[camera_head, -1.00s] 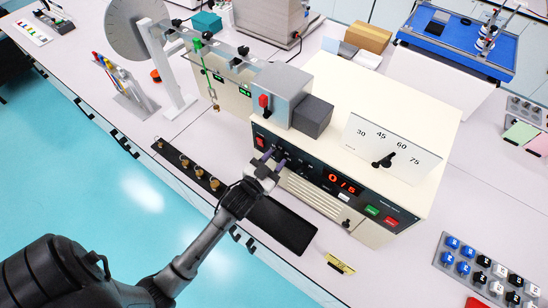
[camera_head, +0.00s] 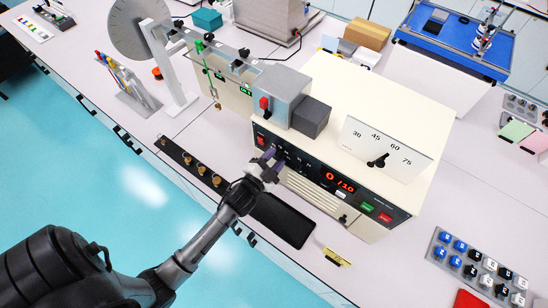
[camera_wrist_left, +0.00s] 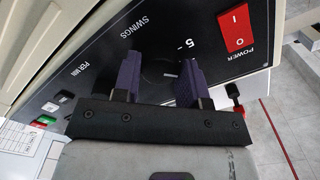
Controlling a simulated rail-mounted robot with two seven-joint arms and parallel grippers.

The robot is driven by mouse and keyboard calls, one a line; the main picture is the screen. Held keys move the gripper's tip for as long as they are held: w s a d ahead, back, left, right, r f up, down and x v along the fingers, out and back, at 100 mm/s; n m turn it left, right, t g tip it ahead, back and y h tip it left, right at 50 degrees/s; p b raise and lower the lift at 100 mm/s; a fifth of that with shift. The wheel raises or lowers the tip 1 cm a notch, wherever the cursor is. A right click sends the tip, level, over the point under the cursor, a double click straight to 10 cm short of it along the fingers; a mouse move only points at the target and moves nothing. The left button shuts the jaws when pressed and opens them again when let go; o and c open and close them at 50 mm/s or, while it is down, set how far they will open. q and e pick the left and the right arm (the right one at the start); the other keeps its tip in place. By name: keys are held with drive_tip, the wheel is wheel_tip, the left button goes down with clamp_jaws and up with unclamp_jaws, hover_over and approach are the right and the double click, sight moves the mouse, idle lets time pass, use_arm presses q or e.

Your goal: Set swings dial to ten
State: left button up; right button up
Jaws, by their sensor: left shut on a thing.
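The tester's black front panel (camera_head: 300,160) carries a red display (camera_head: 339,181) that reads 0/10. My left gripper (camera_head: 268,158) is at the left part of this panel, shut on the swings dial. In the left wrist view, the two purple fingers (camera_wrist_left: 160,78) stand on either side of the dark dial (camera_wrist_left: 158,84), just below the SWINGS label. My right gripper is not in view.
A red power switch (camera_wrist_left: 236,29) is close to the dial. Green (camera_head: 367,208) and red (camera_head: 385,217) buttons sit on the panel's right. A sloped scale plate with a black knob (camera_head: 377,161) stands on top. A black tray (camera_head: 283,220) lies in front.

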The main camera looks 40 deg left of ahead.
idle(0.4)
use_arm(q)
drive_tip(key=o, duration=0.9)
drive_tip(key=shift+s, duration=0.3)
drive_tip(key=shift+s+d+b, duration=0.25)
drive_tip(key=shift+s+b, duration=0.05)
drive_tip(key=shift+s, duration=1.9)
drive_tip(key=shift+s+d+b, duration=0.25)
drive_tip(key=shift+s, duration=1.9)
drive_tip(key=shift+s+d+b, duration=0.25)
drive_tip(key=shift+s+b, duration=0.05)
drive_tip(key=shift+s, duration=1.9)
